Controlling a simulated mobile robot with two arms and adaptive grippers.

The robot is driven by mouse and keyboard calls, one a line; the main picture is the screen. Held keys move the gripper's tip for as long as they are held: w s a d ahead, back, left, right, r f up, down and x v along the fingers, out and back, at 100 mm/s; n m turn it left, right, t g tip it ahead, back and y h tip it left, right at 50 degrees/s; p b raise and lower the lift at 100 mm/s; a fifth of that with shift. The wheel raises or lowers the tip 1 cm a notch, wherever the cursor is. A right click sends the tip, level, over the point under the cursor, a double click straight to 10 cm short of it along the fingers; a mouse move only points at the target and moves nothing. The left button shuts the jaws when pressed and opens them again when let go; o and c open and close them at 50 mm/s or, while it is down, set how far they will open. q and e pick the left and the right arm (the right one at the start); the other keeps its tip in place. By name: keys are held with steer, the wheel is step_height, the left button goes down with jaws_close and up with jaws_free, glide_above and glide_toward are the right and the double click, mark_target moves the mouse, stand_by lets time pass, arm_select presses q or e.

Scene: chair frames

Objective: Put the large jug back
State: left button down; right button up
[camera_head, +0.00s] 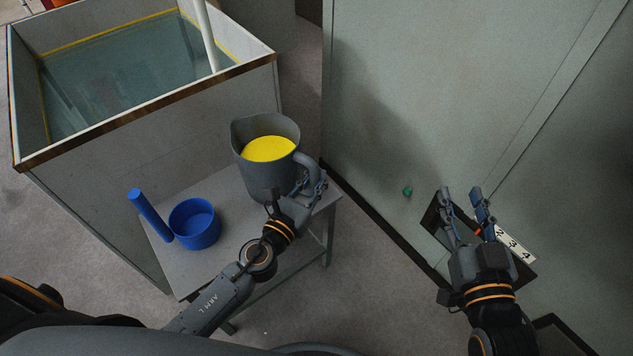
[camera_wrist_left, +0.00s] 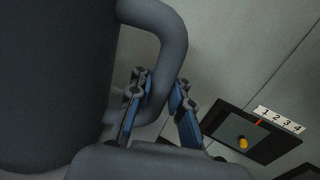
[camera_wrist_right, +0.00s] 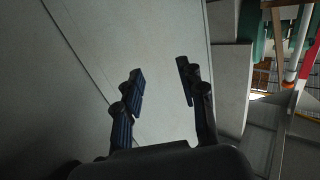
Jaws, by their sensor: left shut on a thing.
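The large grey jug (camera_head: 262,172) with yellow contents stands upright at the far right part of the small grey table (camera_head: 225,262). I cannot tell whether its base touches the tabletop. My left gripper (camera_head: 312,190) is shut on the jug's handle, at the jug's right side. In the left wrist view the fingers (camera_wrist_left: 155,112) lie on both sides of the handle (camera_wrist_left: 172,45), and the jug body fills the left. My right gripper (camera_head: 465,203) is open and empty, in front of the grey wall panel. Its spread fingers show in the right wrist view (camera_wrist_right: 160,95).
A blue scoop (camera_head: 195,224) with an upright-slanting handle sits on the table's left part. A large open tank (camera_head: 150,140) of liquid with a white pipe (camera_head: 206,35) stands behind. A dark panel numbered 1 to 4 (camera_head: 514,246) is on the wall (camera_head: 430,80) at right.

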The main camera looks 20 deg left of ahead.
arm_select(q)
steer(key=shift+f, duration=0.1)
arm_select(e)
steer(key=shift+a+r+t, duration=0.1)
steer(key=shift+r+t, duration=0.2)
steer(key=shift+r, duration=0.4)
steer(key=shift+r+y, duration=0.2)
steer(key=shift+y, duration=0.1)
arm_select(q)
steer(key=shift+f, duration=0.1)
steer(key=c, duration=1.3)
jaws_free()
steer(key=shift+o, duration=0.2)
arm_select(e)
steer(key=shift+r+t, duration=0.25)
steer(key=shift+t, duration=0.05)
steer(key=shift+f, duration=0.1)
